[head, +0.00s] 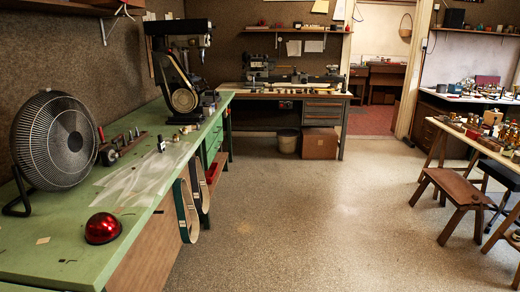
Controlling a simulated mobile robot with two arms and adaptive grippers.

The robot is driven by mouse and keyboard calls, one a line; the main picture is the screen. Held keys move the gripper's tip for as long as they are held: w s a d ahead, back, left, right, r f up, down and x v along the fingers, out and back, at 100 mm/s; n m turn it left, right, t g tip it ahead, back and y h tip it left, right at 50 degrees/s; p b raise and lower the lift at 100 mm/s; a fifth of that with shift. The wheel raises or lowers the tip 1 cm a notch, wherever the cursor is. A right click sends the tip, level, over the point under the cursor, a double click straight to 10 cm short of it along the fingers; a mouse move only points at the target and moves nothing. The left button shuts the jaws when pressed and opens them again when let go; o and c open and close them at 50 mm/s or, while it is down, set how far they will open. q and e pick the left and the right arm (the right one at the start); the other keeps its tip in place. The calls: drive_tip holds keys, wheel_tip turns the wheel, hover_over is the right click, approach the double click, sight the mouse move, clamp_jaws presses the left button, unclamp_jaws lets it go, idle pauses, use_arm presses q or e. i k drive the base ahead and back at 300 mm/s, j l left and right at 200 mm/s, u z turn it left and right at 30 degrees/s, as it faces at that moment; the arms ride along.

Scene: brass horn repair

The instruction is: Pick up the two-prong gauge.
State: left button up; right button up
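I cannot make out a two-prong gauge in the head view. Several small items lie on the green workbench (75,235) at left and on the wooden table (452,128) at right, too small to identify. Neither of my grippers shows in this view.
On the green bench stand a black fan (55,140), a red dome (102,228) and a drill-press-like machine (180,85). A wooden stool (455,190) stands at right. A back bench (322,112) has a bin (287,141) and box (319,144) below. The middle floor is clear.

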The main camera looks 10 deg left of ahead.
sight(161, 145)
drive_tip(key=i+l+u, duration=0.15)
drive_tip(key=i+u, duration=0.25)
drive_tip(key=i, duration=0.15)
drive_tip(key=i+l+u, duration=0.4)
drive_tip(key=i, duration=0.15)
drive_tip(key=i+l+u, duration=0.4)
drive_tip(key=i+l, duration=0.2)
drive_tip(key=i, duration=0.2)
drive_tip(key=i+l+z, duration=0.1)
drive_tip(key=i, duration=0.35)
drive_tip(key=l, duration=0.15)
